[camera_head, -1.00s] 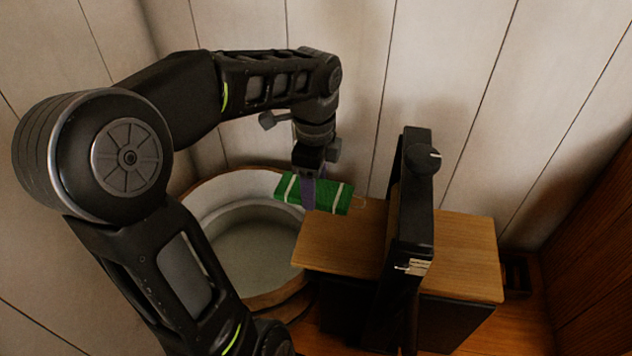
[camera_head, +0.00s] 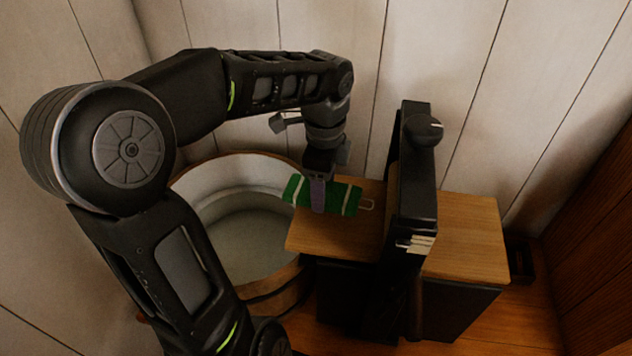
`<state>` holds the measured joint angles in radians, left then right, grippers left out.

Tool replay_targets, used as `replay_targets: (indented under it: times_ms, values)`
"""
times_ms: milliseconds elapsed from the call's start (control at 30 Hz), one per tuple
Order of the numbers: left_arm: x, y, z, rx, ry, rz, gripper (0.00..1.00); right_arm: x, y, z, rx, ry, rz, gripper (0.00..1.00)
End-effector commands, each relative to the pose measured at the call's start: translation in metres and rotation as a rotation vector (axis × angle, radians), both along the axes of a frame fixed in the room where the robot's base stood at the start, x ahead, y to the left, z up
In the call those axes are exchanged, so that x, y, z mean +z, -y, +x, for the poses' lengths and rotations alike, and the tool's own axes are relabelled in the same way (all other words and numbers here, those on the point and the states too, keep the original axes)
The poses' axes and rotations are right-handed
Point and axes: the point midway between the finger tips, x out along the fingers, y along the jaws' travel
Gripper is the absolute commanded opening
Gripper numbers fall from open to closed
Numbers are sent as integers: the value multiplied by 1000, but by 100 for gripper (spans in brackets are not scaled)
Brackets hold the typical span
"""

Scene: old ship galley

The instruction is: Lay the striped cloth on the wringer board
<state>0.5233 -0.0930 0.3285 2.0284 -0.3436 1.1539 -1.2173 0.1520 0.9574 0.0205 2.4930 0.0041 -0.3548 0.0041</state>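The striped cloth (camera_head: 338,195) is green with pale bands and looks like a flat folded pad, with a thin pale loop at its right end. My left gripper (camera_head: 317,195) reaches down from above, its purplish finger against the cloth's near side, and is shut on it. The cloth is over the left part of the wooden wringer board (camera_head: 335,242), its left end near the tub's rim. I cannot tell whether it touches the board. My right gripper does not show.
A round white-lined wooden tub (camera_head: 240,225) stands left of the board. A tall black upright frame with a knob (camera_head: 415,180) crosses the board's middle. The board's right part (camera_head: 470,240) is bare. Plank walls close in behind, and a dark wooden panel stands at right.

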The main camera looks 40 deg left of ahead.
Motion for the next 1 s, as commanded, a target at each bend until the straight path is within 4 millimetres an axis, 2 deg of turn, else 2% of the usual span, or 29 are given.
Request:
replay_targets:
  times_ms: [33, 300, 933, 967, 1000]
  values:
    - [-12, 2, 1, -1, -1, 0, 18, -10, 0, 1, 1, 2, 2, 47]
    - [-29, 13, 7, -1, 0, -1, 18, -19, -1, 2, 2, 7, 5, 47]
    - [-32, 15, 9, 0, 1, 0, 18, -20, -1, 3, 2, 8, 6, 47]
    - [-32, 15, 9, 0, 1, 0, 61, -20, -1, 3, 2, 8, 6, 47]
    - [-32, 15, 9, 0, 1, 0, 64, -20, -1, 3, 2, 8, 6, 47]
